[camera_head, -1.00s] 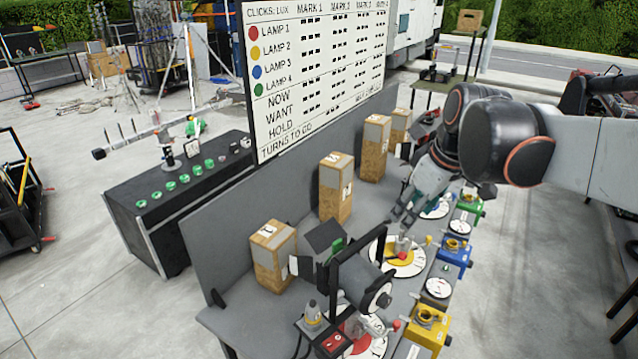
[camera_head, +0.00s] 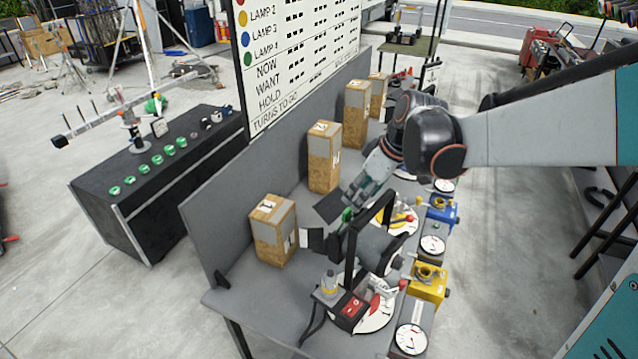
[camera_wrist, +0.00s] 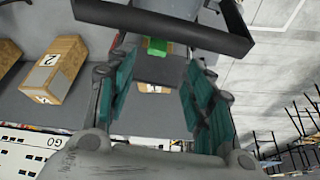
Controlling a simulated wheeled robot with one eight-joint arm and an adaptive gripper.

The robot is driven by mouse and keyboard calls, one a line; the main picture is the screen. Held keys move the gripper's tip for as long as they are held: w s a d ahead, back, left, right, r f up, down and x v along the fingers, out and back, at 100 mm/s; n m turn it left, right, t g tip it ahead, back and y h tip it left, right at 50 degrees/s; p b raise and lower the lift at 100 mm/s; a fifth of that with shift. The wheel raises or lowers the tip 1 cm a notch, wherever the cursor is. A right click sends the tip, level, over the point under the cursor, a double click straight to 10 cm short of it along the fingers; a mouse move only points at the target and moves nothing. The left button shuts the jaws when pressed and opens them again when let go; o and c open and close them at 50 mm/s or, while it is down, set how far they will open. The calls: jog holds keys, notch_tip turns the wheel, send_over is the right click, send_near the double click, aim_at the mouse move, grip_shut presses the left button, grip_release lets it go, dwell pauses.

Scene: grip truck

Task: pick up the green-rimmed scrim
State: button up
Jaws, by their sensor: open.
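A small green piece (camera_head: 347,215) shows at the barn doors of the nearest lamp (camera_head: 372,245). It also shows as a green block (camera_wrist: 155,46) in the wrist view, below the lamp's black frame (camera_wrist: 165,27). I cannot make out whether it is the rim of the scrim. My gripper (camera_head: 357,202) is just above and behind this lamp, its fingers pointing down at it. In the wrist view my gripper (camera_wrist: 160,75) is open, with the green block beyond and between its teal fingers. Nothing is visibly held.
Numbered wooden blocks (camera_head: 274,238) stand along the grey bench (camera_head: 250,300). A red-switched box (camera_head: 345,305), a yellow unit (camera_head: 428,283) and a blue unit (camera_head: 442,214) line its front. A black case (camera_head: 140,205) with several green round pieces stands left. The floor at right is partly clear.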

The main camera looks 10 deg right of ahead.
aim_at(348, 210)
jog(key=shift+x, duration=4.05)
jog(key=shift+w+d+r, duration=0.1)
jog(key=shift+w, duration=0.05)
jog(key=c, duration=1.1)
